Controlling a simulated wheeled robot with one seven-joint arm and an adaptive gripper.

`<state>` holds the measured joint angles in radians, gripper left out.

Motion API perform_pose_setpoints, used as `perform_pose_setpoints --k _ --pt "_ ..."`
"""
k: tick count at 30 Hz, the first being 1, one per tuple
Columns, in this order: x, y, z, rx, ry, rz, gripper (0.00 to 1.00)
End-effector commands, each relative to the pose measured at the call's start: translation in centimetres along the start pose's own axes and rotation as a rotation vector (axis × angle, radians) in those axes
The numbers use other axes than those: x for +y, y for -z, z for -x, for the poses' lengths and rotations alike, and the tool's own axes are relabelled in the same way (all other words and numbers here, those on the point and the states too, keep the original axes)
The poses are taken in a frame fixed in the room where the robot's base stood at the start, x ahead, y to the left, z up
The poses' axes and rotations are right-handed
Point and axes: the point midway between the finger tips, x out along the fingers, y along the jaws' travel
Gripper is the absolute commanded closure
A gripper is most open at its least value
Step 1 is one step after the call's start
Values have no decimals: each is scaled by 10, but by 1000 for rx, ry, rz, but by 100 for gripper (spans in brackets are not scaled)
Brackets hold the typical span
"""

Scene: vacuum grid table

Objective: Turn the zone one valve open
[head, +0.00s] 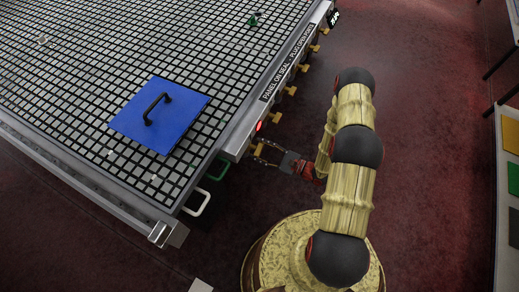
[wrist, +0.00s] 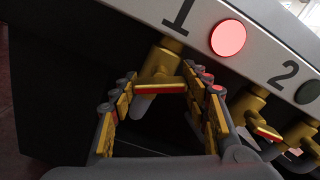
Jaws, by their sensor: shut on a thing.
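The zone one valve (wrist: 160,62) is a brass stem with a lever that has a red stripe, under the printed 1 on the table's side panel. A round lamp (wrist: 229,38) beside the 1 glows red. My gripper (wrist: 158,88) has its two fingers on either side of this valve's lever and is shut on it. In the head view my gripper (head: 261,150) is at the valve (head: 258,148) near the table's corner.
The zone two valve (wrist: 245,104) is close at the right, with a dark lamp (wrist: 308,89) above it. More brass valves line the edge. A blue panel (head: 185,109) with a black handle lies on the grid table (head: 60,60). Green (head: 220,170) and white (head: 199,203) handles protrude near the corner.

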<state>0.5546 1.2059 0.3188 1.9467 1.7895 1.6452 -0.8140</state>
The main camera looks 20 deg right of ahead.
Motion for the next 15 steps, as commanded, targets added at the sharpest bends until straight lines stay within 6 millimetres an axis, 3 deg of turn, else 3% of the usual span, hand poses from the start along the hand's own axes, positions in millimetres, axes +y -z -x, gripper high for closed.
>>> perform_pose_setpoints --k 15 --pt "0 0 0 0 -1 492 79"
